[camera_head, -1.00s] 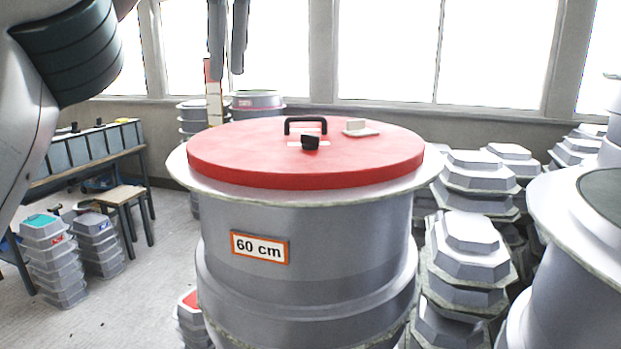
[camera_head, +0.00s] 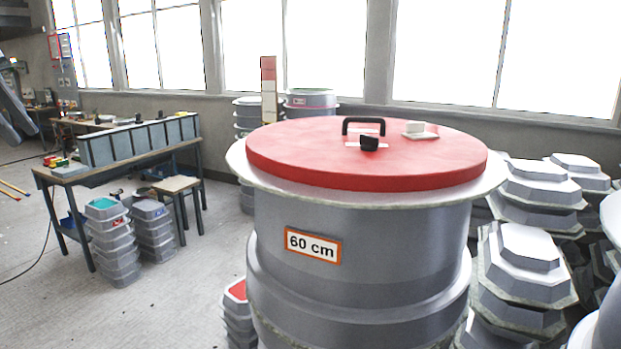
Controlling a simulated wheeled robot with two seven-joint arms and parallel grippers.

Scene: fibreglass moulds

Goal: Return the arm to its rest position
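My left gripper (camera_head: 18,122) shows at the left edge of the head view, with its two grey fingers pointing down and a gap between them. It looks open and holds nothing that I can see. It is well left of the big grey mould marked "60 cm" (camera_head: 360,235) and appears clear of it. The red round lid (camera_head: 320,158) lies flat on that mould, with a black handle (camera_head: 363,122), a black knob and a small white block (camera_head: 420,129) on top. My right gripper is not in view.
Stacked grey moulds (camera_head: 520,265) crowd the right. The floor (camera_head: 120,315) at the lower left is largely clear.

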